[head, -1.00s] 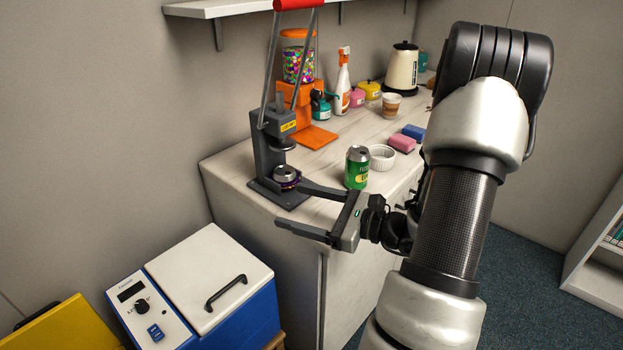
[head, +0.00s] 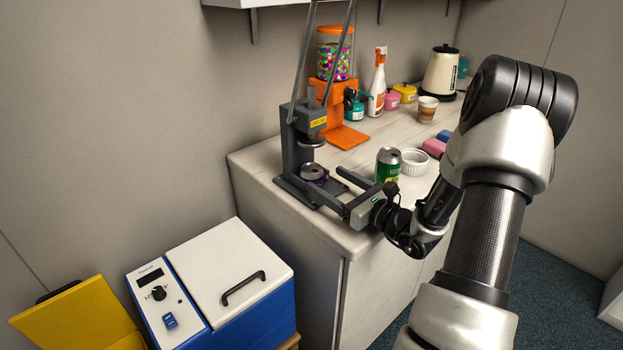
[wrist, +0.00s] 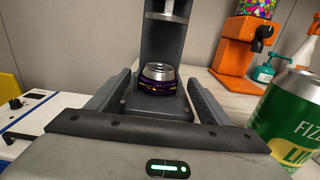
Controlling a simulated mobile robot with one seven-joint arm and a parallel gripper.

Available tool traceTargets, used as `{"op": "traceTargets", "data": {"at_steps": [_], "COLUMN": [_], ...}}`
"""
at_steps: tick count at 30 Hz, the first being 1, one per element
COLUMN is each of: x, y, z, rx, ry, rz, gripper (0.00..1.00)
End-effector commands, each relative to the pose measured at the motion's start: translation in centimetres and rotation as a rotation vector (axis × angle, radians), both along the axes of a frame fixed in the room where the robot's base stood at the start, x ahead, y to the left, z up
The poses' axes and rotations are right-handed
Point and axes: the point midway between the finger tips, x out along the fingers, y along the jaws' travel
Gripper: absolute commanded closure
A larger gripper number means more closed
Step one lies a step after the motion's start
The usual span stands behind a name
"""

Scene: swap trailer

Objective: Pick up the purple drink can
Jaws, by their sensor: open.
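The purple drink can (wrist: 160,82) is short, with a silver top, and looks squashed. It stands upright on the base of the grey can press (head: 301,140). In the head view the can (head: 315,174) is partly hidden by my gripper. My gripper (head: 322,184) is open and level at the press base. In the wrist view its two fingers (wrist: 156,100) lie one to each side of the can, with the can near their tips and a gap on both sides. I cannot tell whether the can is fully between them.
A green drink can (head: 387,165) stands close to the right of my gripper, before a white ramekin (head: 413,162). An orange candy dispenser (head: 333,90) is behind the press. A blue and white lidded machine (head: 232,275) stands at lower left, below the counter (head: 262,162).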

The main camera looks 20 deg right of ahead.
Motion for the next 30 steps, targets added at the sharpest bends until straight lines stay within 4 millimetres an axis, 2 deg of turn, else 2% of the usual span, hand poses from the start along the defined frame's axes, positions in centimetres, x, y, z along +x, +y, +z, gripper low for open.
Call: {"op": "traceTargets", "data": {"at_steps": [5,15,22,30], "x": [0.8,4.9,5.0,5.0], "y": [0.4,2.2,2.2,2.2], "z": [0.1,0.4,0.5,0.5], "rx": [0.001,-0.001,0.0,0.0], "ry": [-0.002,-0.001,0.0,0.0], "rz": [0.001,0.001,0.0,0.0], "gripper": [0.27,0.27,0.27,0.7]}}
